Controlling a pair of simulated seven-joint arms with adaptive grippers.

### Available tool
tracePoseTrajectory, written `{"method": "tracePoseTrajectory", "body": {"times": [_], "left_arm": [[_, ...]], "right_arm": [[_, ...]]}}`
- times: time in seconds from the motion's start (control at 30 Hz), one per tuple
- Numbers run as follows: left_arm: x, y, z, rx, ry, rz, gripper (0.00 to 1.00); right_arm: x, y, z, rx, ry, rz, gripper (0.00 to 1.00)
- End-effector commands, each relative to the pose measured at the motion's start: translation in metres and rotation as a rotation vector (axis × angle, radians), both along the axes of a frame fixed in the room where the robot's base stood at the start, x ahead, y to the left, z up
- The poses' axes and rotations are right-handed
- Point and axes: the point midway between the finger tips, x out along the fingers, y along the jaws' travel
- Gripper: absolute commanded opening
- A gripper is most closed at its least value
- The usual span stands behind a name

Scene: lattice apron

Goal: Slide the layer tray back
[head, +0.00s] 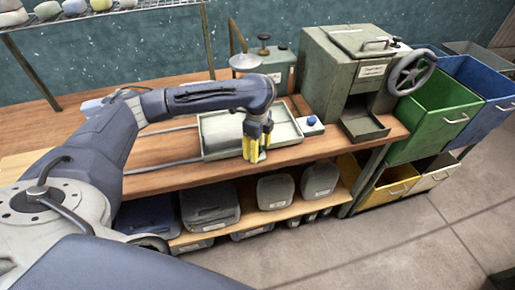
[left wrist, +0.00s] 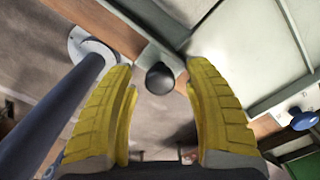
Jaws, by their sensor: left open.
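The layer tray (head: 218,128) is a shallow grey-green tray on the wooden bench, with thin rails running off to its left. Its pale floor also shows at the upper right of the left wrist view (left wrist: 225,45). A dark round knob (left wrist: 160,78) sits on a small metal bracket at the tray's edge. My left gripper (head: 254,156) has yellow fingers pointing down at the tray's front edge. It is open, with the knob showing between and beyond the fingertips; I cannot tell whether they touch it. In the head view the gripper hides the knob. My right gripper is not in view.
A small box with a blue button (head: 312,121) stands just right of the tray. A grey-green machine with a handwheel (head: 412,73) is further right, beside green (head: 432,125) and blue bins. Lidded containers (head: 210,203) fill the shelf below.

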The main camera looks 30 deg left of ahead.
Motion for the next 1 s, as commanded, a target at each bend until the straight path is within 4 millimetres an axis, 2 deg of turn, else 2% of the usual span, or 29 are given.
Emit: {"method": "tracePoseTrajectory", "body": {"times": [0.13, 0.57, 1.0], "left_arm": [[0.0, -0.0001, 0.0, 0.0, 0.0, 0.0, 0.52], [0.0, 0.0, 0.0001, 0.0, 0.0, 0.0, 0.02], [-0.0006, -0.0005, 0.0001, 0.001, 0.0, -0.005, 0.0]], "right_arm": [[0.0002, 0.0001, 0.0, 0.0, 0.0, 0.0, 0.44], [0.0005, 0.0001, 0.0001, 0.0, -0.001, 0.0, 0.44], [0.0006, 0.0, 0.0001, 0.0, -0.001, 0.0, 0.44]]}}
